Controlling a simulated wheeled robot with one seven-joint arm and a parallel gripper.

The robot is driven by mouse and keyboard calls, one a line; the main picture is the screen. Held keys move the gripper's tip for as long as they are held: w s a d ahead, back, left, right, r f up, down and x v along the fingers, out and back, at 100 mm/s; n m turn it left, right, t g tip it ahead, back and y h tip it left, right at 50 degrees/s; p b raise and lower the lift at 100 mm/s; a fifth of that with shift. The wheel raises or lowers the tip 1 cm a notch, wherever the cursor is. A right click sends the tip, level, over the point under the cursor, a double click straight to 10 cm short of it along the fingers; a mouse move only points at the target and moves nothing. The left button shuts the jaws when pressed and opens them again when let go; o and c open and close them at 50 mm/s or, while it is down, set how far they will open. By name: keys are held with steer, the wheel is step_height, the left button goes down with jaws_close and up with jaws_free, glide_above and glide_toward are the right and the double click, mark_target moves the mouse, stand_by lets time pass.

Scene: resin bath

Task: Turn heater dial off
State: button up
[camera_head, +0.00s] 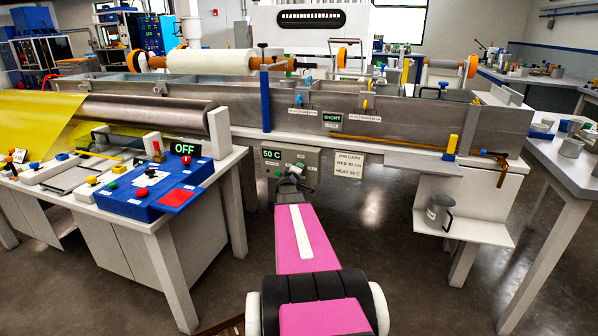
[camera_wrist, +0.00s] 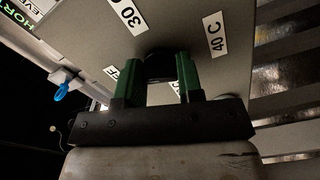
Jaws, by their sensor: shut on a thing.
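The heater dial (camera_wrist: 160,66) is a dark knob on a grey panel in the wrist view. My gripper (camera_wrist: 158,75) has its green fingers shut on it, one on each side. Labels reading 30 C (camera_wrist: 128,13) and 40 C (camera_wrist: 215,35) lie around the dial, and a partly hidden label ending in F (camera_wrist: 110,72) is at its left. In the head view the heater box (camera_head: 308,160) is under the bath's front edge, with a display (camera_head: 271,154) reading 50 C. My gripper also shows there, against the box, and hides the dial.
A sign (camera_head: 349,163) hangs right of the heater box. The long metal bath (camera_head: 400,125) runs above it. A blue control box (camera_head: 150,190) with an OFF display (camera_head: 186,149) stands on the left table. A mug (camera_head: 438,211) sits on a low shelf at right.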

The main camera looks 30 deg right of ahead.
steer(key=shift+f+n, duration=0.1)
steer(key=shift+n, duration=1.5)
steer(key=o, duration=0.9)
steer(key=shift+o, duration=0.2)
steer(key=v, duration=1.1)
